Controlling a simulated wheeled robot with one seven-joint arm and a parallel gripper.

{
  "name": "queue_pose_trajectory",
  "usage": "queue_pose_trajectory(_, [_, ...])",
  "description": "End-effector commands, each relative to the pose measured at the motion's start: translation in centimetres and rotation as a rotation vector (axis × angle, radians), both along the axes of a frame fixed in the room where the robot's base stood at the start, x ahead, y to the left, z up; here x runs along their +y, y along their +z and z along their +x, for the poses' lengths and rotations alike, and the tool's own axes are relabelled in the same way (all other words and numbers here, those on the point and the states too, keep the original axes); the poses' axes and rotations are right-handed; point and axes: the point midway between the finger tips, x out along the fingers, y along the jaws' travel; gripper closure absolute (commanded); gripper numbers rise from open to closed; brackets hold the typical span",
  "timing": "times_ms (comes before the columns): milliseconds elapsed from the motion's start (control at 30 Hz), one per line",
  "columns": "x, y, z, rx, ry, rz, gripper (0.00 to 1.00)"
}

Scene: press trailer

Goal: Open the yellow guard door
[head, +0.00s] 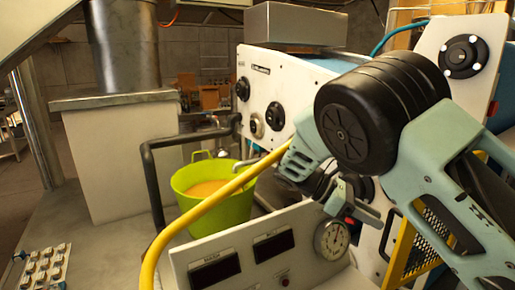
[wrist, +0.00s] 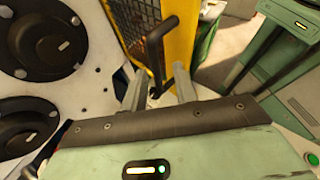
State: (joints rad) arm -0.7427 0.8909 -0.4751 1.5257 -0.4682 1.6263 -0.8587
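The yellow guard door (wrist: 182,42), a yellow frame with dark mesh, stands at the top centre of the wrist view. A black bar handle (wrist: 155,42) is on it. My gripper (wrist: 159,72) is open, its two grey fingers apart, with the lower end of the handle showing between them. I cannot tell whether either finger touches the handle. In the head view, part of the yellow mesh guard (head: 401,252) shows at the lower right, largely hidden behind my arm. How far the door stands open is not clear.
A white panel with black round fittings (wrist: 48,45) is close on the left in the wrist view. In the head view, a green tub (head: 230,212), a yellow rail (head: 196,213) and a gauge console (head: 257,222) stand left of my arm.

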Motion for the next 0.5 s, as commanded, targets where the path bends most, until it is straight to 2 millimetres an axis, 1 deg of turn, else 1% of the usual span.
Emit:
queue_pose_trajectory(33, [0.1, -0.6, -0.4, -0.007, -0.006, 0.024, 0.71])
queue_pose_trajectory(167, [0.4, -1.8, -1.4, -0.037, -0.021, 0.091, 0.71])
queue_pose_trajectory(333, [1.4, -4.0, -3.6, -0.095, -0.056, 0.216, 0.71])
queue_pose_trajectory(467, [3.0, -6.2, -6.4, -0.167, -0.107, 0.357, 0.71])
queue_pose_trajectory(500, [3.8, -7.0, -7.7, -0.2, -0.131, 0.414, 0.71])
